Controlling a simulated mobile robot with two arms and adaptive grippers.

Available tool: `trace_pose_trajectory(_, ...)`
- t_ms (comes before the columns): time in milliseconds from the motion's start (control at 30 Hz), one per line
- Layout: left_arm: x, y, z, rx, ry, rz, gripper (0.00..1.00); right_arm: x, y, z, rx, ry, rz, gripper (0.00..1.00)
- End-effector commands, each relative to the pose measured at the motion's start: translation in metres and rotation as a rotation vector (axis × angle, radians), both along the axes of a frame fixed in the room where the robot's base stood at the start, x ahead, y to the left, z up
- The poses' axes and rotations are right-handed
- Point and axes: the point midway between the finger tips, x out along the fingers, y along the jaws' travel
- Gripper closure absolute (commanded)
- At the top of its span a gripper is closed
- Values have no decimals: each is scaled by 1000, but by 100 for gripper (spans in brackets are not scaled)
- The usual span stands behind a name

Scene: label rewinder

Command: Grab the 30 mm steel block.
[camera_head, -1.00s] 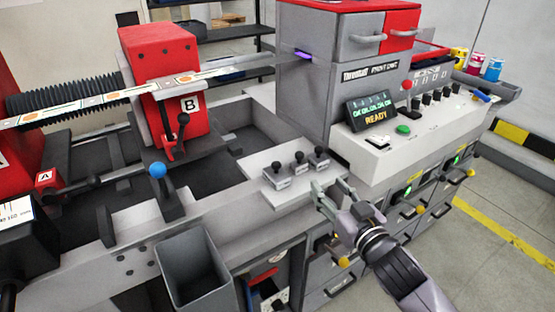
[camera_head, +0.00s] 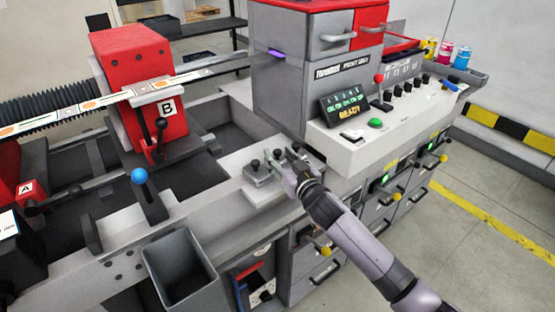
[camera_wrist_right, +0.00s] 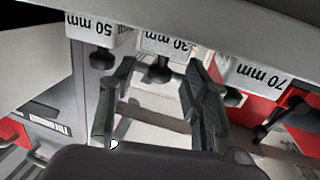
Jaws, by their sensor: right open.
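The 30 mm steel block (camera_wrist_right: 168,45) is the middle of three labelled blocks in the right wrist view, where its label is upside down. It has a dark round knob. In the head view my gripper partly covers it. My right gripper (camera_wrist_right: 160,78) is open, with one finger on each side of the middle block's knob; I cannot tell whether they touch. In the head view the right gripper (camera_head: 286,162) is over the pale ledge (camera_head: 236,161). My left gripper is not in view.
The 50 mm block (camera_wrist_right: 100,30) and 70 mm block (camera_wrist_right: 258,73) flank the middle one closely. The print unit (camera_head: 285,95) stands behind, with its control panel (camera_head: 360,150) to the right. A blue-knobbed lever (camera_head: 139,176) and an open grey bin (camera_head: 180,270) are to the left.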

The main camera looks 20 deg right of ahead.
Motion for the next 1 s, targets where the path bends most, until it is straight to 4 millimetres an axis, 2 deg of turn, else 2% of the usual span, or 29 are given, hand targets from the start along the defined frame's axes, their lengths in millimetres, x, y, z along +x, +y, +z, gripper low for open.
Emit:
trace_pose_trajectory(33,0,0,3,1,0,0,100,8,1,2,0,0,-2,56)
trace_pose_trajectory(167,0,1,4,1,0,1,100,19,3,0,0,-1,0,56)
trace_pose_trajectory(433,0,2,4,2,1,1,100,21,3,-1,0,0,0,56)
trace_pose_trajectory(1000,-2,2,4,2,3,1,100,20,3,-1,0,1,-1,94)
